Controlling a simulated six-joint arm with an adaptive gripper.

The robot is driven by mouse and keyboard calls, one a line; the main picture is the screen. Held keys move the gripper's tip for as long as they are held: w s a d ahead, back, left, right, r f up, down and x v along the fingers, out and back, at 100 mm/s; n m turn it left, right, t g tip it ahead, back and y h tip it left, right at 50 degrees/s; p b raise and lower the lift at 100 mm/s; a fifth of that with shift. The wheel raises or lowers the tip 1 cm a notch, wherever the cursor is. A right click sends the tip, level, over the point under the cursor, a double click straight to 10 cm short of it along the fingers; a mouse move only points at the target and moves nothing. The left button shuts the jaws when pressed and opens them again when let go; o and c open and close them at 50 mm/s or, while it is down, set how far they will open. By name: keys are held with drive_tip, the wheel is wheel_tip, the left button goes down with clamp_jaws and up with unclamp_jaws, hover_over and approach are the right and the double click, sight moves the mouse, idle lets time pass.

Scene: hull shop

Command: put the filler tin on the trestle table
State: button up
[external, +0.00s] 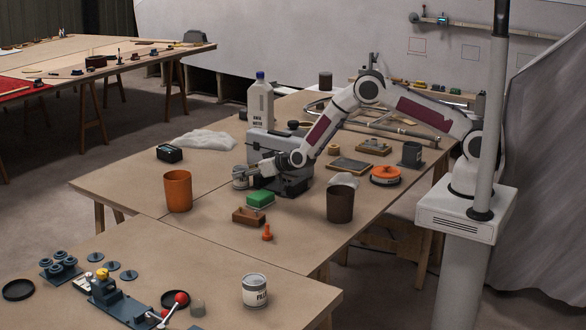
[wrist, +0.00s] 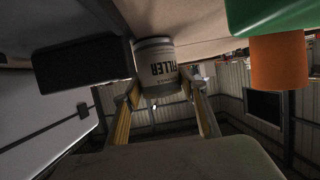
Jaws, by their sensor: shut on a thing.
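A grey filler tin (external: 240,178) with a pale label stands upright on or just above the middle tabletop, at the left end of my gripper (external: 254,171). In the wrist view the filler tin (wrist: 157,68) sits between the fingertips of my gripper (wrist: 163,100), its lettering upside down. My gripper is shut on it. Whether its base touches the tabletop I cannot tell. A second tin with similar lettering (external: 255,291) stands on the near table. A table on trestle legs (external: 130,68) stands at the far left, apart from the middle table (external: 128,187).
A grey toolbox (external: 282,145) is close behind my gripper. An orange pot (external: 178,190), green block (external: 260,199), brown block (external: 248,216) and dark pot (external: 340,204) stand around it. A black box (external: 169,153) and white cloth (external: 205,139) lie to the left.

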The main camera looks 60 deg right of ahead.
drive_tip(key=o, duration=1.3)
drive_tip(key=shift+f, duration=0.15)
drive_tip(key=shift+o, duration=0.2)
drive_tip(key=shift+r, duration=0.2)
drive_tip(key=a+v, duration=0.1)
drive_tip(key=v, duration=1.1)
drive_tip(key=shift+d, duration=0.45)
